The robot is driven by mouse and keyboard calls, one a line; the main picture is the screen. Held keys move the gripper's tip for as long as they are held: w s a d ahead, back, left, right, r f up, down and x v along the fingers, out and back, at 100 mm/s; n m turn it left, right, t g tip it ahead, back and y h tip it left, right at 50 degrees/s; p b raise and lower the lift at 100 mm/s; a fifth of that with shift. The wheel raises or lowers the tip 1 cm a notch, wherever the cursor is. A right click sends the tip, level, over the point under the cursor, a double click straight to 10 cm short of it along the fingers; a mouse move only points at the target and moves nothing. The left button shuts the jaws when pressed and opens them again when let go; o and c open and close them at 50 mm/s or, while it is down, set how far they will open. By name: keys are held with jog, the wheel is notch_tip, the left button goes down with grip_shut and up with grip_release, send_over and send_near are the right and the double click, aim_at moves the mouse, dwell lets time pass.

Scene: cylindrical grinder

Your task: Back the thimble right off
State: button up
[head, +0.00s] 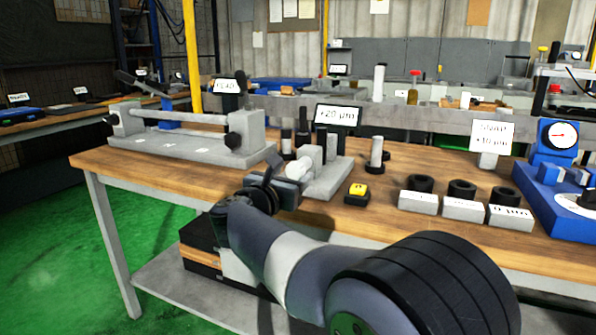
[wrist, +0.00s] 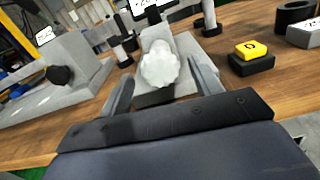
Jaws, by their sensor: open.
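The thimble (wrist: 160,65) is a pale, ridged knob facing my wrist camera, on the grey micrometer stand on the bench. In the head view the thimble (head: 301,166) shows as a light patch just beyond my gripper (head: 286,176). In the wrist view my gripper (wrist: 160,73) is open, with one finger to the left of the thimble and one to the right. Gaps show between the fingers and the knob, and I cannot tell how far the fingertips reach along it. A display (head: 336,114) behind reads about +20 µm.
A small block with a yellow 0 button (head: 357,190) stands right of the stand. Black rings (head: 462,188) sit behind labelled grey blocks (head: 463,209). A long grey bench fixture (head: 185,142) lies left, and a blue dial gauge (head: 558,140) stands far right.

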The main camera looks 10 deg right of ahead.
aim_at(299, 168)
jog(key=x, duration=0.5)
jog(key=shift+w+d, duration=0.15)
jog(key=shift+c, duration=0.5)
jog(key=c, duration=0.9)
